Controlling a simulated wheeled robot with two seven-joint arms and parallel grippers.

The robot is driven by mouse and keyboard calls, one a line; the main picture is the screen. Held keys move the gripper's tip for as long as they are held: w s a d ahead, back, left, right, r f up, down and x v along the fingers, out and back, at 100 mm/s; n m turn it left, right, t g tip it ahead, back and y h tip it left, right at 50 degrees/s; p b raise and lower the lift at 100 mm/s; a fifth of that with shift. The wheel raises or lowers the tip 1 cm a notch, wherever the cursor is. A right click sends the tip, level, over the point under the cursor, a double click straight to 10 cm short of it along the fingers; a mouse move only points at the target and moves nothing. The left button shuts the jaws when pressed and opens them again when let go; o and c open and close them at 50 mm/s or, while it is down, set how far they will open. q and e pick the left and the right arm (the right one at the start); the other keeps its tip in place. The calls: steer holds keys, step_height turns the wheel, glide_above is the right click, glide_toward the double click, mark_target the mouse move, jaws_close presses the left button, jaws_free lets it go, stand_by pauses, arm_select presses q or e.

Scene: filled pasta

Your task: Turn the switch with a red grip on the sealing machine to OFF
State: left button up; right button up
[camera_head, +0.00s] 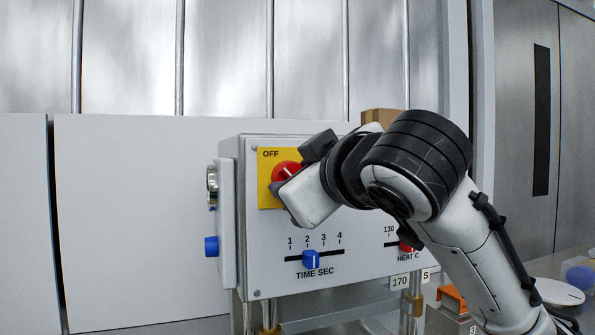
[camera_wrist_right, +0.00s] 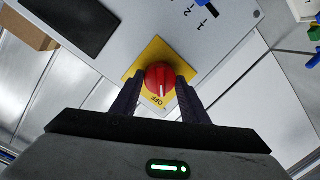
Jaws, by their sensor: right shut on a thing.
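The sealing machine's control box (camera_head: 240,240) stands in the middle of the head view. A yellow plate (camera_head: 264,190) marked OFF sits at its upper left, with the red grip (camera_head: 284,170) of the switch on it. My right gripper (camera_head: 300,178) reaches in from the right and hides part of the grip and plate. In the right wrist view my right gripper (camera_wrist_right: 159,88) is shut on the red grip (camera_wrist_right: 156,75), one finger on each side. A white line on the grip points close to the OFF lettering. My left gripper is not in view.
Below the switch are a blue TIME SEC slider (camera_head: 311,259) and a red HEAT C slider (camera_head: 406,245). A blue knob (camera_head: 211,246) sticks out from the box's left side. A cardboard box (camera_head: 383,117) stands behind. A white panel (camera_head: 150,220) lies to the left.

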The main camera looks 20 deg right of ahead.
steer(key=shift+f, duration=0.1)
stand_by(0.4)
steer(key=o, duration=1.1)
steer(key=shift+c, duration=0.2)
steer(key=shift+s, duration=0.1)
steer(key=s+r, duration=0.1)
steer(key=s, duration=0.9)
steer(key=shift+d+b, duration=0.15)
steer(key=shift+b, duration=0.3)
steer(key=shift+r, duration=0.1)
